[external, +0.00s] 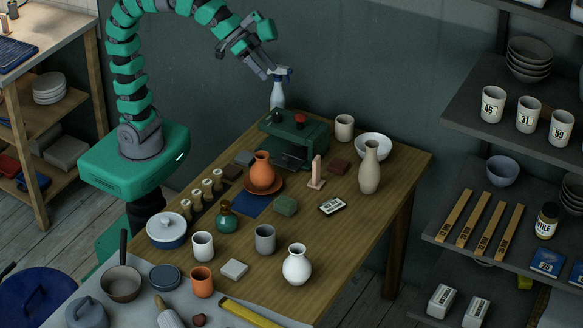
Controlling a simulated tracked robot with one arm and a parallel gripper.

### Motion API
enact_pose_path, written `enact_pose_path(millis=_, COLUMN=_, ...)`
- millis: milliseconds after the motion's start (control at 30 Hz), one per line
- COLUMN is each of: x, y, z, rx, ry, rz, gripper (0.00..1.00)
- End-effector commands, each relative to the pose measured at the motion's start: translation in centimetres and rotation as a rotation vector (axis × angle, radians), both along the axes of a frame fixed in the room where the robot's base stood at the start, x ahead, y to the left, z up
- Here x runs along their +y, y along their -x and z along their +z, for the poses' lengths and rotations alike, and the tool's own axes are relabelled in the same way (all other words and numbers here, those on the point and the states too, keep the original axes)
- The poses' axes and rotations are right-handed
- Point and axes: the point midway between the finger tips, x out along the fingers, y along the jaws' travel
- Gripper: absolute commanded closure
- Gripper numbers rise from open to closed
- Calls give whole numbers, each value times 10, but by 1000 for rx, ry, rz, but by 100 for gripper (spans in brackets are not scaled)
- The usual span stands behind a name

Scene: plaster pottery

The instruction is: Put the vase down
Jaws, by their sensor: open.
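Several vases stand upright on the wooden table. A terracotta vase (262,171) stands on a brown saucer (279,187) near the table's middle. A tall beige vase (369,172) stands at the right, in front of a white bowl (384,145). A round white vase (297,267) stands near the front right edge. The picture does not tell which one the task means. My gripper (269,72) is open and holds no vase. It is raised above the table's back edge, close to the head of a spray bottle (278,96); I cannot tell whether they touch.
A green machine with a red knob (300,118) stands at the table's back. Bare wood shows right of the white vase. Shelves with numbered cups (528,115) are at right.

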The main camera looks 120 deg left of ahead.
Motion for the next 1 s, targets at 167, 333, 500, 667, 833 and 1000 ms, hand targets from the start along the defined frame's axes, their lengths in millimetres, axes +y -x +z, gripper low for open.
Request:
enact_pose_path(millis=167, x=-14, y=30, z=109, rx=-296, ry=-199, rz=-156, gripper=9)
enact_pose_path(millis=333, x=-21, y=56, z=166, rx=-454, ry=-330, rz=-220, gripper=9)
enact_pose_path(millis=500, x=-23, y=63, z=181, rx=-496, ry=-372, rz=-237, gripper=9)
enact_pose_path(millis=667, x=-23, y=63, z=181, rx=-495, ry=-371, rz=-237, gripper=9)
enact_pose_path(millis=833, x=-22, y=63, z=188, rx=-494, ry=-370, rz=-237, gripper=9)
enact_pose_path(millis=1000, x=-22, y=63, z=197, rx=-494, ry=-369, rz=-236, gripper=9)
